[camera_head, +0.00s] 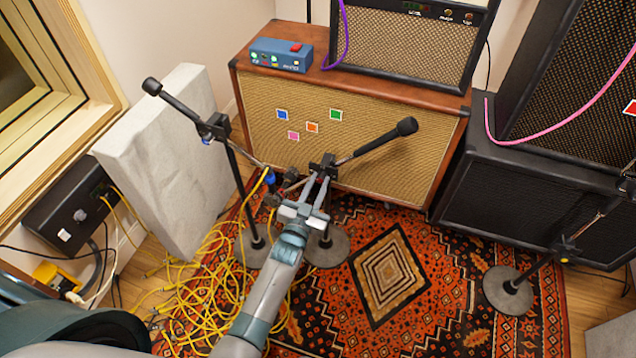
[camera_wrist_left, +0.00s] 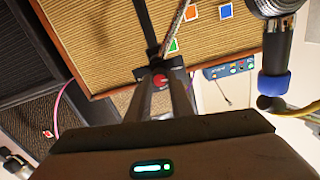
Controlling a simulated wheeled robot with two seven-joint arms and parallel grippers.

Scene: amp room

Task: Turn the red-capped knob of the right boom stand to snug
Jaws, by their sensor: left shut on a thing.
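The right boom stand's round base (camera_head: 327,248) rests on the rug in front of the wooden cabinet. In the left wrist view the red-capped knob (camera_wrist_left: 160,80) sits between my fingertips. My left gripper (camera_head: 317,181) is shut on this knob; its fingers also show in the wrist view (camera_wrist_left: 163,90). In the head view the red cap is hidden by the fingers. My right gripper is not in view.
A blue box (camera_head: 280,56) sits on the cabinet (camera_head: 365,140). Yellow cable (camera_head: 205,285) lies tangled on the floor. Another stand base (camera_head: 508,291) is at right.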

